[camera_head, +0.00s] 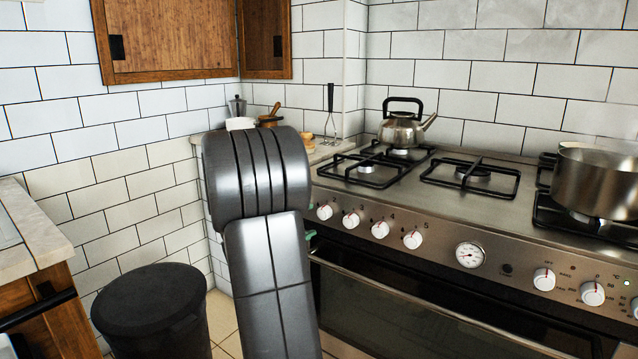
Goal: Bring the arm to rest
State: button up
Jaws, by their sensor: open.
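My arm (262,210) rises from the bottom of the picture in front of the stove's left end. Its dark grey upper link is bent over a rounded joint at the top. My gripper cannot be made out and may be hidden behind these links. A small green bit (310,234) shows at the arm's right edge, beside the stove front; I cannot tell what it belongs to.
The stove (470,258) fills the right side, with a kettle (402,130) and a large pot (597,183) on it. A black bin (150,308) stands at lower left, near a counter (32,232). A wooden cabinet (168,35) hangs above.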

aim_at(321, 214)
jog(key=b+x, duration=0.1)
jog(key=x, duration=0.4)
jog(key=shift+w+d+f, duration=0.15)
jog(key=shift+w+d, duration=0.05)
jog(key=shift+a+r+n+p, duration=0.1)
jog(key=shift+r+n+p, duration=0.15)
jog(key=shift+n+p, duration=0.25)
jog(key=shift+a+n, duration=0.1)
jog(key=shift+n, duration=0.3)
jog(key=n+p, duration=0.2)
jog(key=n, duration=0.1)
jog(key=shift+n+h, duration=0.3)
jog(key=n+p, duration=0.1)
jog(key=n, duration=0.3)
jog(key=shift+f, duration=0.15)
jog(key=n, duration=0.4)
jog(key=shift+h+p, duration=0.3)
jog(key=shift+p, duration=0.1)
jog(key=shift+p+v, duration=0.4)
jog(key=shift+v, duration=1.5)
jog(key=shift+s, duration=0.1)
